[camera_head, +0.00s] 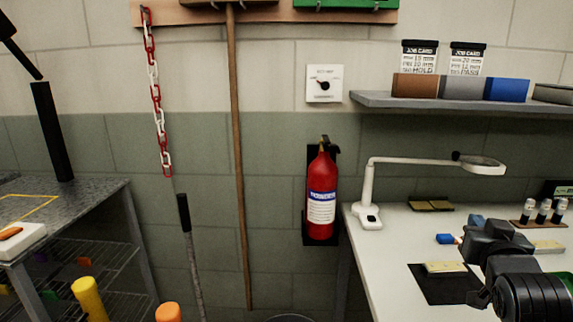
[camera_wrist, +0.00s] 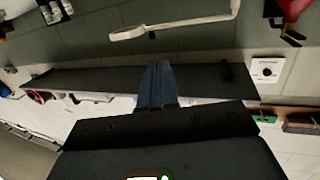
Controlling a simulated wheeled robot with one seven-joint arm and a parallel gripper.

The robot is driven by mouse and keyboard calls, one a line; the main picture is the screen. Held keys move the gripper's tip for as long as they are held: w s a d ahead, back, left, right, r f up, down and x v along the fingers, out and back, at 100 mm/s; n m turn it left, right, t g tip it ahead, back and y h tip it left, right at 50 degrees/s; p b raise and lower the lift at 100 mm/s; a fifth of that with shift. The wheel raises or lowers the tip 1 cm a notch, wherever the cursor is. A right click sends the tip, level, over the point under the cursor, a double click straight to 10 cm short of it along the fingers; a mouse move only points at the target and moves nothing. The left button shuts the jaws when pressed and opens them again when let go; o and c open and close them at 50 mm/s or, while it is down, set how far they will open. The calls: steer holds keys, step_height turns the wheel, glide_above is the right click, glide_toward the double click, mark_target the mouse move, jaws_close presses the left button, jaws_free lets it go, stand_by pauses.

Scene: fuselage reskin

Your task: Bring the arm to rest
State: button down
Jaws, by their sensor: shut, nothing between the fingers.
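My gripper (camera_wrist: 158,66) shows in the wrist view as a pair of blue-grey fingers closed together, with nothing between them. The dark gripper body lies below them in that picture. In the head view my dark arm is at the lower right, over the white bench (camera_head: 385,255). The fingertips are hard to make out there. The wrist view is turned upside down, and the fingers overlap the wall shelf (camera_wrist: 90,80) in that picture. How far they are from it cannot be told.
A white magnifier lamp (camera_head: 368,190) stands on the bench, near a black mat (camera_head: 430,287) and several vials (camera_head: 543,210). A red fire extinguisher (camera_head: 321,195) hangs left of the bench. The wall shelf (camera_head: 375,103) carries bins. A grey table (camera_head: 90,195) stands at the left.

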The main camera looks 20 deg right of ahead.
steer(key=s+a+f+n+t+y, duration=0.1)
steer(key=s+a+f+y, duration=0.1)
steer(key=s+a+f, duration=0.4)
steer(key=s+a+f+n+y, duration=0.2)
steer(key=s+a+f, duration=0.15)
steer(key=a, duration=0.45)
steer(key=s+a+f+n+t+y, duration=0.1)
steer(key=s+a+f+y, duration=0.15)
steer(key=s+a, duration=0.35)
steer(key=s+a+r+n+y, duration=0.1)
steer(key=s+a, duration=0.2)
steer(key=s, duration=0.3)
steer(key=s+a+n+y, duration=0.1)
steer(key=s+a, duration=0.2)
steer(key=s, duration=0.4)
steer(key=s+a+r+n+g+y+p, duration=0.1)
steer(key=s+a+y, duration=0.1)
steer(key=s, duration=0.5)
steer(key=shift+a+r, duration=0.35)
steer(key=shift+a, duration=0.35)
